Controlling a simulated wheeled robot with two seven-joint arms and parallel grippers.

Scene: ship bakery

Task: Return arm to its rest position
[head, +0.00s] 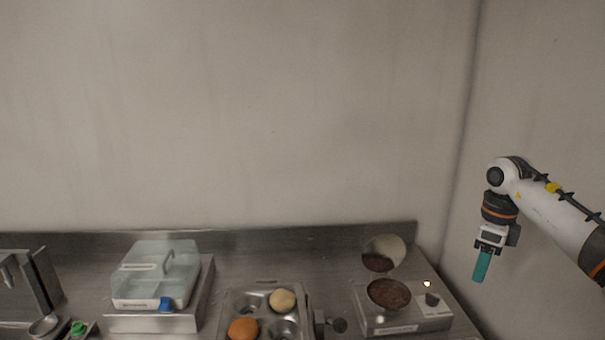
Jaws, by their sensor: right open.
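My right arm comes in from the right edge in the head view, raised beside the right wall. Its gripper (482,266) hangs down with teal fingers, above and to the right of the counter's right end. It is open, though the finger gap is hard to make out from this angle. Nothing shows held in it, and it is apart from everything on the counter. My left gripper is not in view.
On the steel counter (330,262) stand a clear-lidded box (158,275), a muffin tray (250,311) with two buns (283,300), and a waffle-iron-like appliance (408,318) with its lid up. A machine (30,285) stands far left. Air above the counter is free.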

